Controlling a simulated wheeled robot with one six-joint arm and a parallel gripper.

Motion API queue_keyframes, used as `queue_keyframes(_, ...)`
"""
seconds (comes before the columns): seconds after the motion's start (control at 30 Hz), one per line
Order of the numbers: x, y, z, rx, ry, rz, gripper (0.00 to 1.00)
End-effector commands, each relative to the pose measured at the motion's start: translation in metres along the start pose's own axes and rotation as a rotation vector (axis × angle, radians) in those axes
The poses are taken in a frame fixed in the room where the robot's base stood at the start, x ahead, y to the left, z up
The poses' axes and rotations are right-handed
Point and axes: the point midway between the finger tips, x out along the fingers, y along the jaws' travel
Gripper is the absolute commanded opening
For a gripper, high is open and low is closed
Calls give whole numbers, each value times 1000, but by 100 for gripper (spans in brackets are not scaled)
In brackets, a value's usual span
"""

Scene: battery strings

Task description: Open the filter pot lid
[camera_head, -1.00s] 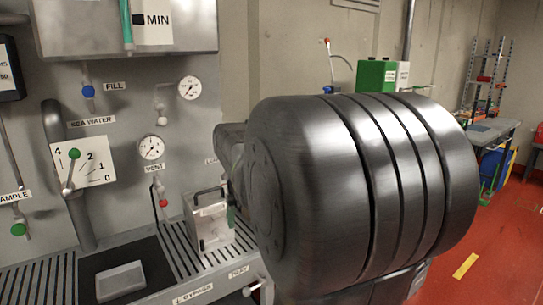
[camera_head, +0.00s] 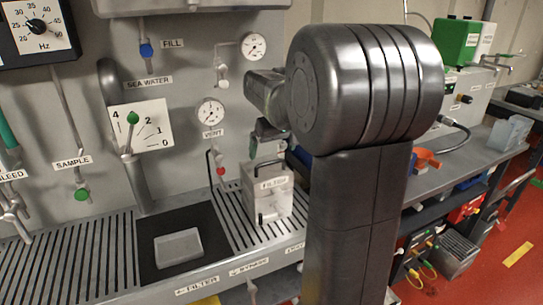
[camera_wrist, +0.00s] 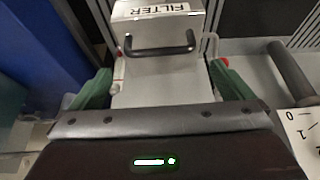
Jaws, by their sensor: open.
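The filter pot (camera_head: 268,200) is a pale metal box labelled FILTER, standing on the slatted bench top with its lid down. A dark bar handle (camera_wrist: 160,45) lies across the lid (camera_wrist: 160,75) in the wrist view. The label appears upside down there. My gripper (camera_wrist: 162,82) is open, with its green fingers at either side of the pot's lid in that view. Its fingers look empty, and I cannot tell if they touch the pot. In the head view, my gripper (camera_head: 262,136) is above and behind the pot, partly hidden by my arm.
A dark recess with a pale block (camera_head: 178,247) lies left of the pot. Gauges, a red-tipped vent valve (camera_head: 220,171) and the lever dial (camera_head: 140,127) are on the wall behind. A side bench with a green box (camera_head: 457,40) stands right.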

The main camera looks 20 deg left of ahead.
Motion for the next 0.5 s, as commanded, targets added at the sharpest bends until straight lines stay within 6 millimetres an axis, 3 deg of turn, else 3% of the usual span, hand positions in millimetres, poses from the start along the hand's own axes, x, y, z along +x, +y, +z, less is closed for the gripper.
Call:
queue_keyframes(0.2,31,0,0,0,-3,-1,100)
queue_keyframes(0.5,41,0,0,0,-1,0,100)
